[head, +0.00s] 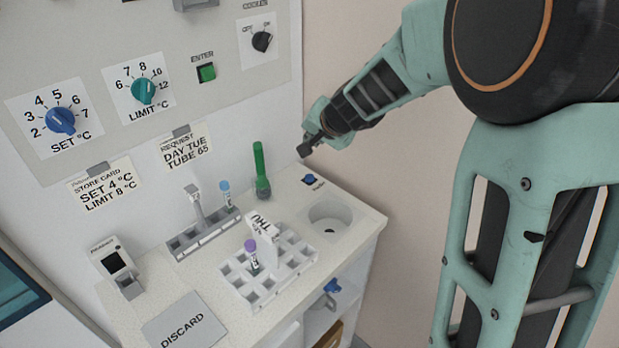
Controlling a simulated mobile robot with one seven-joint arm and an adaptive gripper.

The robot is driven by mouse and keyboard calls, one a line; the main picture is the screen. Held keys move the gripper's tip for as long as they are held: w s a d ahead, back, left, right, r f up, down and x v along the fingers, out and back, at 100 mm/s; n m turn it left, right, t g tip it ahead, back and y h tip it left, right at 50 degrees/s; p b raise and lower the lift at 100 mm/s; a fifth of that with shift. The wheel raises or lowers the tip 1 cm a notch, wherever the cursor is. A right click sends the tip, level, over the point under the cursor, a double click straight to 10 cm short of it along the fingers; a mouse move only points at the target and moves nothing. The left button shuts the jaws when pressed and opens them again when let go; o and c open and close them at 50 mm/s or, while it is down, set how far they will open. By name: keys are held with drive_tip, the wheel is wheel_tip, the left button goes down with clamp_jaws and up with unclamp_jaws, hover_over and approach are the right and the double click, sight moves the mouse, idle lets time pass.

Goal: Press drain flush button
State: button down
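A small blue button (309,179) sits on a dark base on the counter, with a small label beside it that is too small to read. It is just behind the round drain basin (330,216), which has a dark hole in its floor. My gripper (306,148) is above the counter, up and slightly left of the blue button in the picture, and appears apart from it. Its dark fingertips point down and to the left. They are too small to tell whether they are open or shut. I see nothing held in them.
A green tube (260,170) stands upright left of the button. A grey rack (203,233) and a white tube rack (284,279) holding a purple-capped tube (251,250) stand further left. The wall panel has blue (60,121) and teal (144,91) knobs and a green button (207,72).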

sight(311, 178)
drive_tip(key=shift+f+b, duration=3.7)
drive_tip(key=shift+f, duration=0.45)
drive_tip(key=shift+f, duration=0.1)
drive_tip(key=shift+f+b, duration=0.3)
drive_tip(key=shift+b, duration=0.25)
drive_tip(key=shift+f+b, duration=0.45)
drive_tip(key=shift+b, duration=0.05)
drive_tip(key=shift+r, duration=0.15)
drive_tip(key=shift+r+p, duration=0.7)
drive_tip(key=shift+p, duration=0.05)
drive_tip(key=shift+r, duration=0.1)
wheel_tip(311, 178, up, 5)
drive_tip(key=p, duration=0.4)
drive_tip(key=shift+p, duration=0.3)
